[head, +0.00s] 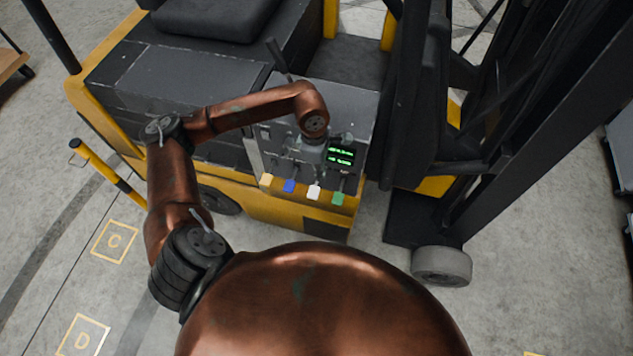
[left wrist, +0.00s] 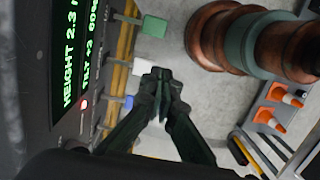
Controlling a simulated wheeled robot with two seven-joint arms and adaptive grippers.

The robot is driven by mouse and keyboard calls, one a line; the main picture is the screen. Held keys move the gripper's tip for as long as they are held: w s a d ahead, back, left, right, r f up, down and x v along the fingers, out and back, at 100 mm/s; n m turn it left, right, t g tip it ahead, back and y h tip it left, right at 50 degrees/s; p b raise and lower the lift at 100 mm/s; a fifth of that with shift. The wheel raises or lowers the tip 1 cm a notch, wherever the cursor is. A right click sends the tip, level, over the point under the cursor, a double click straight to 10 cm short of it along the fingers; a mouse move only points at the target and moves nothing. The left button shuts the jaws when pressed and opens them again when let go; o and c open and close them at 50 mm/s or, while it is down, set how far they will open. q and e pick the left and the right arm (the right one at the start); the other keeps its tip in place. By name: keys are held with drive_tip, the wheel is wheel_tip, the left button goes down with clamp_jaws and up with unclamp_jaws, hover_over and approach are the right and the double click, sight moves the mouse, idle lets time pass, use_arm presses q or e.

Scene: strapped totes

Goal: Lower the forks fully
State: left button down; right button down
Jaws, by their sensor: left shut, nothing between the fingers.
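The yellow and black forklift (head: 290,212) fills the middle of the head view. Its side panel carries a row of levers with yellow (head: 266,181), blue (head: 289,186), white (head: 314,192) and green (head: 338,198) tips. A display (head: 341,156) above them glows green; in the left wrist view the display (left wrist: 74,50) reads HEIGHT 2.3 and TILT +3. My left gripper (head: 317,172) is shut and empty in front of the panel, its fingers (left wrist: 160,82) close to the white tip (left wrist: 144,68). I cannot tell whether they touch. The forks are not visible. My right gripper is out of view.
The dark mast (head: 540,120) rises at the right, above a grey wheel (head: 441,266). A yellow post (head: 105,167) stands at the left. Orange cones (left wrist: 277,92) show in the left wrist view. The concrete floor at the lower left is clear, with painted squares C and D.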

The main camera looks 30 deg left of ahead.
use_arm(q)
drive_tip(key=a, duration=0.1)
drive_tip(key=a+y, duration=0.1)
drive_tip(key=a, duration=0.1)
drive_tip(key=shift+w+a+r, duration=0.2)
drive_tip(key=shift+w+r, duration=0.1)
drive_tip(key=shift+w, duration=0.05)
drive_tip(key=p, duration=0.4)
approach(313, 193)
wheel_tip(313, 193, down, 7)
drive_tip(key=shift+d+r, duration=0.1)
drive_tip(key=shift+b, duration=0.3)
